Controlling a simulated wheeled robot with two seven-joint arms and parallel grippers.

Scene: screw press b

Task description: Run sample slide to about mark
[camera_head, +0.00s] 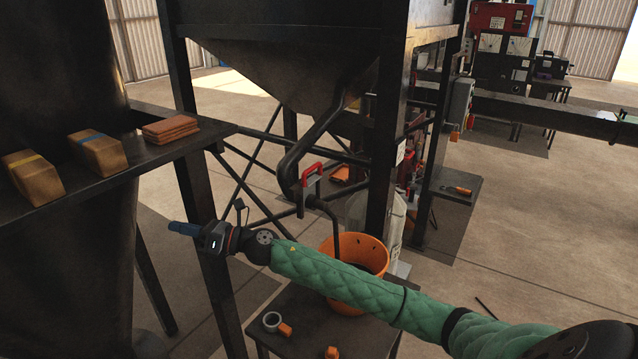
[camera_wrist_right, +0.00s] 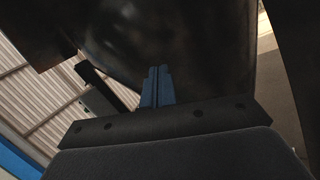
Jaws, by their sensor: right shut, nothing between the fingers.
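A red handle-like frame (camera_head: 312,180) sits on the dark bent pipe (camera_head: 290,165) under the hopper (camera_head: 290,65). It may be the sample slide, but I cannot tell for sure, and no mark can be made out. My right gripper (camera_head: 183,228) has blue fingers and is left of and below the red frame, apart from it. In the right wrist view its fingers (camera_wrist_right: 157,88) are together and empty, in front of a large dark rounded surface (camera_wrist_right: 190,50). My left gripper is not in view.
An orange bucket (camera_head: 362,255) stands on a low dark table (camera_head: 290,335), partly behind my green-sleeved right arm, with a tape roll (camera_head: 271,321) nearby. A dark shelf (camera_head: 100,170) at left holds wrapped blocks (camera_head: 97,152). Dark posts (camera_head: 382,150) stand around the hopper.

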